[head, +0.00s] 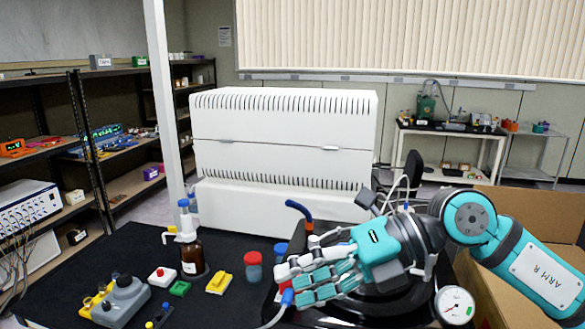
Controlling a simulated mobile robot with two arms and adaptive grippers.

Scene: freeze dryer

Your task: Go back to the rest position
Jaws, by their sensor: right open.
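My right gripper (290,283) is a teal and white hand on an arm that comes in from the right. It is open, with its fingers pointing left over the black table (110,257). No object shows in its grasp. The hand covers part of a dark round apparatus (395,300) below and behind it. A blue-tipped tube (287,297) shows close to the fingertips; I cannot tell whether they touch. My left gripper is not in view.
A brown dispenser bottle (191,250), a red-lidded jar (253,266), a yellow block (219,280) and a grey controller (121,300) stand left of the hand. A gauge (455,305) and a cardboard box (525,207) are at right. A large white cabinet (285,130) stands behind.

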